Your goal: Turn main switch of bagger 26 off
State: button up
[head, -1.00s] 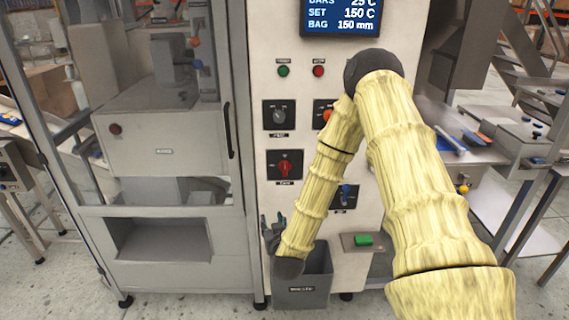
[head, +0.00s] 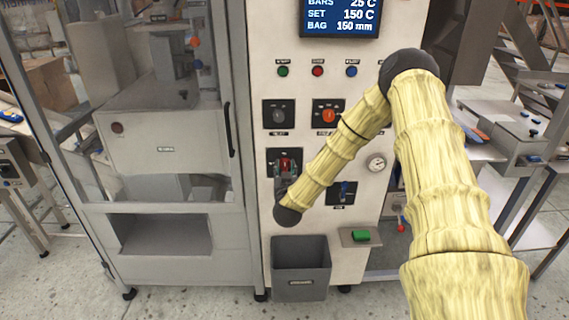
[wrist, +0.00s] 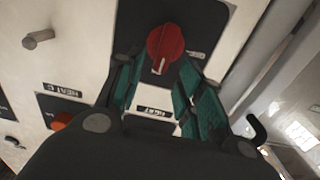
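A red rotary switch (head: 285,163) sits on a black plate on the white panel of the bagging machine. My gripper (head: 286,180) is in front of its lower part and hides some of the plate. In the wrist view the red knob (wrist: 165,43) shows a white mark at its lower edge. My gripper (wrist: 160,80) is open, with its teal fingers spread to either side below the knob and nothing between them. I cannot tell whether a fingertip touches the knob or plate. The small labels are too blurred to read surely in the head view.
Near the switch are a dark selector (head: 278,115), an orange knob (head: 328,116), a blue-handled switch (head: 345,190) and a gauge (head: 376,163). Green, red and blue buttons sit above, under a display (head: 340,17). A grey bin (head: 300,292) stands below; a glazed cabinet door (head: 228,130) is left.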

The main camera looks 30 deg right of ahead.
aim_at(285, 166)
jog(key=shift+x, duration=1.3)
grip_shut()
